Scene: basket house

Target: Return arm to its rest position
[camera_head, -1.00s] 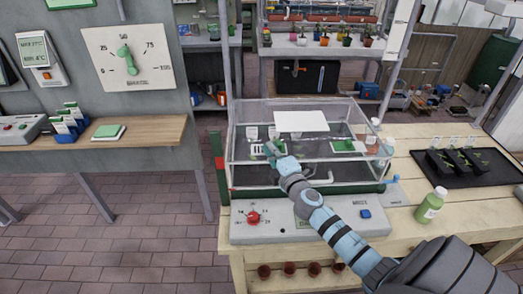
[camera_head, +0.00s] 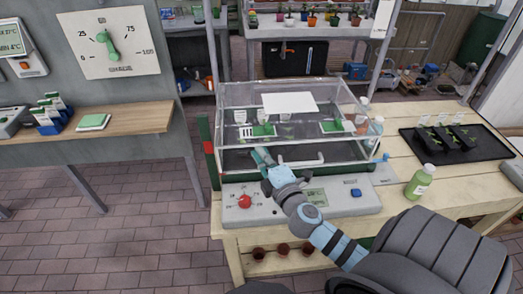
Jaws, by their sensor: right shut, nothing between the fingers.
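My right arm reaches in from the lower right. My right gripper (camera_head: 262,157) is shut and empty, in front of the clear propagator box (camera_head: 325,155) on the wooden bench. I cannot tell whether its tip touches the box front. Below it is the grey control panel (camera_head: 300,203) with a red knob (camera_head: 244,201), a small green display and a blue button (camera_head: 355,193). My left gripper is not in view.
A green-labelled bottle (camera_head: 419,182) stands right of the panel. A black tray (camera_head: 458,143) with seedlings lies on the bench (camera_head: 470,190) at right. A wooden shelf (camera_head: 120,130) and a wall dial (camera_head: 112,43) are at left. The brick floor at left is clear.

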